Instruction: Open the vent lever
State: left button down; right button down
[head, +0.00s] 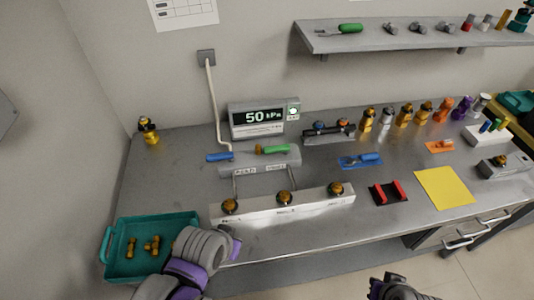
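A grey valve block (262,162) lies on the bench below the pressure display, with labels that seem to read READ at left and VENT at right. A blue lever handle (219,157) points left from its left end. A green lever handle (273,150) lies along its right part, above the VENT label. My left arm, grey and purple, reaches in at the bottom left over the bench's front edge; its gripper fingers do not show. A dark end part of my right arm (395,288) shows at the bottom edge, away from the levers, its fingers unclear.
The display (257,119) reads 50 kPa. A white rack (317,201) with three brass fittings stands in front of the valve block. A teal tray (122,268) with brass fittings sits beside my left arm. A yellow sheet (444,188) and a red-and-black holder (389,193) lie at right.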

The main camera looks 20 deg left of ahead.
aim_at(285, 149)
jog(key=i+l+u, duration=0.15)
jog(key=i+l, duration=0.15)
jog(key=i+l+u, duration=0.3)
jog(key=i+l, duration=0.15)
jog(key=l, duration=0.3)
